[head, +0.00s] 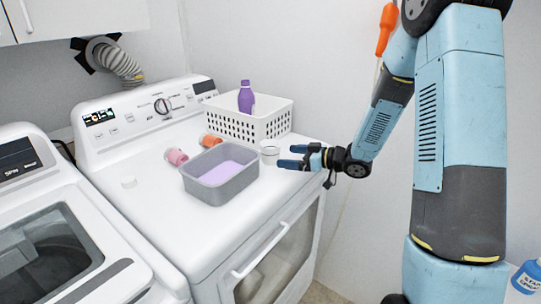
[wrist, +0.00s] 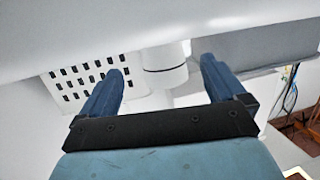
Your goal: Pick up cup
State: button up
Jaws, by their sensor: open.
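A small white cup (head: 269,156) stands upright on top of the white machine, between the grey tub and the white basket. In the wrist view the white cup (wrist: 165,70) has a thin dark line around it and shows between and beyond the two fingers. My gripper (head: 289,157) is open and empty, just right of the cup, with its blue fingers pointing toward it. In the wrist view my gripper (wrist: 162,66) has its fingers spread on either side of the cup's outline. I cannot tell how small the gap to the cup is.
A grey tub (head: 222,189) with lilac contents stands left of the cup. A white perforated basket (head: 238,125) holding a purple bottle (head: 246,97) stands behind. Pink (head: 175,157) and orange (head: 209,140) containers lie at the left. The machine's front edge is near.

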aim_at(277, 154)
jog(key=shift+x, duration=2.65)
jog(key=shift+s+a+r, duration=0.1)
jog(key=shift+c, duration=0.5)
jog(key=c, duration=1.1)
jog(key=shift+o, duration=0.2)
jog(key=shift+r, duration=0.2)
